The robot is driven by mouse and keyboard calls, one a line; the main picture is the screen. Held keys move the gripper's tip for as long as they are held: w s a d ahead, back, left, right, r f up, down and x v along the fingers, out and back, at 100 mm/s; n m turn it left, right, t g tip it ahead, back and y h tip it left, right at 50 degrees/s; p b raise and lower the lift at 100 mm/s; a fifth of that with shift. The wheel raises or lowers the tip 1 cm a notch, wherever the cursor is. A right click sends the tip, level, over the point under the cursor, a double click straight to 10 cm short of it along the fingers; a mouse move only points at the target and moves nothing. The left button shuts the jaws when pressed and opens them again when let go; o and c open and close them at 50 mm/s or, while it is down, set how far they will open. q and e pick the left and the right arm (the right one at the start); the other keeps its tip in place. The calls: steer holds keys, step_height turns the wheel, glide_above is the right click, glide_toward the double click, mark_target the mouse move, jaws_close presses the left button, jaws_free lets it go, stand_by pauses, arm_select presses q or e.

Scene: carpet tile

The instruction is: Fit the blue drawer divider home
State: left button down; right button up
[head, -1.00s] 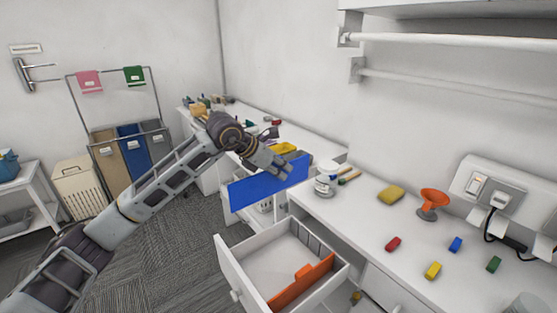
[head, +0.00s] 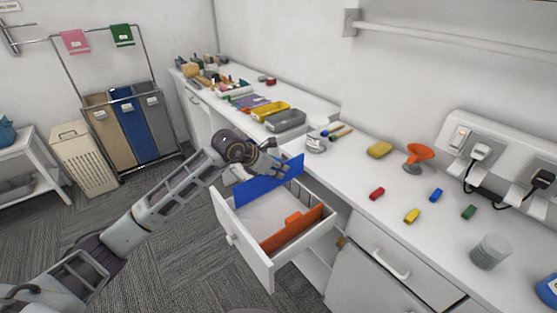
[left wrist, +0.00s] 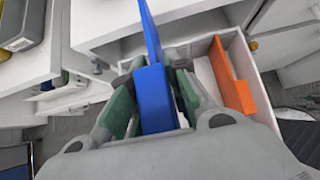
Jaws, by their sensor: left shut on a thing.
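The blue divider (head: 268,185) is a thin flat panel held over the far left part of the open white drawer (head: 243,245). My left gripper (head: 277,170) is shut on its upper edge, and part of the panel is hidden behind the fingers. In the left wrist view the blue divider (left wrist: 152,85) stands between the two green-padded fingers (left wrist: 150,108). An orange divider (head: 292,229) stands inside the drawer, and it also shows in the left wrist view (left wrist: 230,80). Whether the blue panel's lower edge touches the drawer is unclear. My right gripper is not in view.
A jar (head: 315,142) stands near the counter edge behind the drawer. Bins (head: 130,125) stand at the back left.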

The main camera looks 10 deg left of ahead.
arm_select(q)
steer(key=shift+f, duration=0.3)
stand_by(0.4)
